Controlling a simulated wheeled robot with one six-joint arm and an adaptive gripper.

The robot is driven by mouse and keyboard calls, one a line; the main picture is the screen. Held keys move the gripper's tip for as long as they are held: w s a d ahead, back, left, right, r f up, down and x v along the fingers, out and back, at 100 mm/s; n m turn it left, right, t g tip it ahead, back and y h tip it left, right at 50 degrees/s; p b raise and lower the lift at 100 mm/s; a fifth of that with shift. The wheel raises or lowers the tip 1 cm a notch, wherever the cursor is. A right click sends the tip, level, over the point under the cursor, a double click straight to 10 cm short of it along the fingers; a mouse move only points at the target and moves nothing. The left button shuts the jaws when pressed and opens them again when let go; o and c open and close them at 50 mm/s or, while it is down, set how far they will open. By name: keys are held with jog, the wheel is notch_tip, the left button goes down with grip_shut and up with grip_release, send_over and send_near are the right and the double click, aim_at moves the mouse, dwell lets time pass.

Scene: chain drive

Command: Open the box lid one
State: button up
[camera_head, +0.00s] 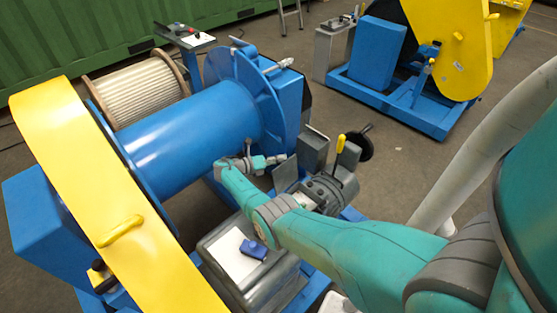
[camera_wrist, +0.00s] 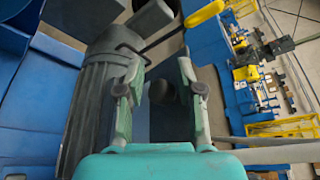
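No box is marked as lid one, and I cannot tell for sure which part it is. A grey flat plate (camera_head: 286,174) stands tilted beside the motor, near my gripper. A grey box (camera_head: 225,232) with a white sheet and a blue object on top stands below my arm. My gripper (camera_head: 272,161) is at the end of the teal arm, between the blue drum and the motor. In the wrist view its fingers (camera_wrist: 160,80) are apart. A dark round knob (camera_wrist: 161,92) shows between them; I cannot tell whether they touch it.
A blue drum (camera_head: 190,125) and a yellow guard (camera_head: 95,185) fill the left. A grey ribbed motor (camera_head: 325,192) and a yellow-handled lever (camera_head: 340,145) are close to my gripper. Open floor (camera_head: 400,165) lies to the right, before another yellow and blue machine (camera_head: 450,45).

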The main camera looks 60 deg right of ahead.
jog(key=shift+o, duration=1.1)
jog(key=shift+s+a+f, duration=0.25)
jog(key=shift+s+f, duration=0.25)
jog(key=shift+f, duration=0.3)
jog(key=shift+w+a, duration=0.1)
jog(key=shift+a, duration=0.05)
jog(key=r+v, duration=0.1)
jog(key=v, duration=1)
jog(key=shift+w, duration=0.4)
